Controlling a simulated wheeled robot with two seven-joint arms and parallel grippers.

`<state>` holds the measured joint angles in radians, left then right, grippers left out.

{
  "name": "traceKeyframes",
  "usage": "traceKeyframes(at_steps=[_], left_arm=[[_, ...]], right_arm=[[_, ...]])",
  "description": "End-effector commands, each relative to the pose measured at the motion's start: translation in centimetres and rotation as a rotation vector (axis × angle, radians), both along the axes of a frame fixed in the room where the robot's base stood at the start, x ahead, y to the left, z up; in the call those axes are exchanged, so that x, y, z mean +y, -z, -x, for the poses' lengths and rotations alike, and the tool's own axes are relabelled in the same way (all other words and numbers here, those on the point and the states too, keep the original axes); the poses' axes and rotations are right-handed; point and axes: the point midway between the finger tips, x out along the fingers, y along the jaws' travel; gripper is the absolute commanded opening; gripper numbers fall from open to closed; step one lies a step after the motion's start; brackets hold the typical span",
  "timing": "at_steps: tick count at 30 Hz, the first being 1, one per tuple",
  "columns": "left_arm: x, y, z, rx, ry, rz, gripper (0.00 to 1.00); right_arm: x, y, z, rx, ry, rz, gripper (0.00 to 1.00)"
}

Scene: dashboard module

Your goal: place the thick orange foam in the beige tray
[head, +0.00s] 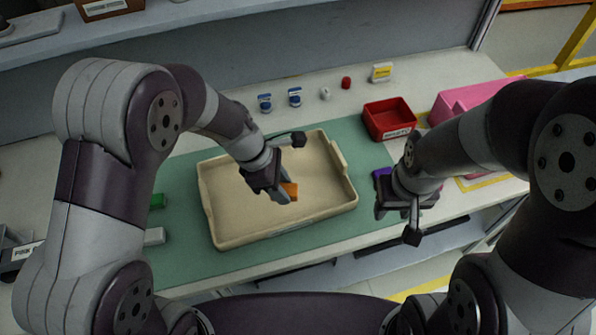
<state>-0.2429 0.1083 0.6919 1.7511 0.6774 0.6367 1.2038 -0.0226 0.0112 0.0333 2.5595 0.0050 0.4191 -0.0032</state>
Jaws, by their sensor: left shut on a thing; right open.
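The beige tray (230,240) lies on the green mat in the middle of the work table. My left gripper (283,196) is over the tray's inside and is shut on the orange foam (290,190). The gripper hides part of the foam, and I cannot tell whether the foam touches the tray floor. My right gripper (398,212) is open, to the right of the tray and apart from it. A purple block (381,174) is close behind it, partly hidden by the arm.
A red bin (388,119) and a pink container (468,98) stand at the back right. Small blue-labelled bottles (295,96), a red item (346,83) and a yellow-white box (381,72) line the back. A green block (157,201) and a grey block (154,236) lie left of the tray.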

Motion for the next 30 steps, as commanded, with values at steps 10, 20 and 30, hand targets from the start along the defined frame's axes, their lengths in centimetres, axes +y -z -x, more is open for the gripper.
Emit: traceKeyframes(at_steps=[10,20,30], left_arm=[[6.4,4.0,-3.7,-0.004,0.002,0.003,0.09],[10.4,7.3,-5.7,-0.005,0.010,0.004,0.09],[10.4,10.7,-5.7,-0.008,0.010,0.004,0.09]], right_arm=[[0.0,-0.6,0.0,0.000,0.000,0.000,0.43],[0.0,-1.1,0.0,0.000,0.000,0.000,0.43],[0.0,-1.4,0.0,0.000,0.000,0.000,0.43]])
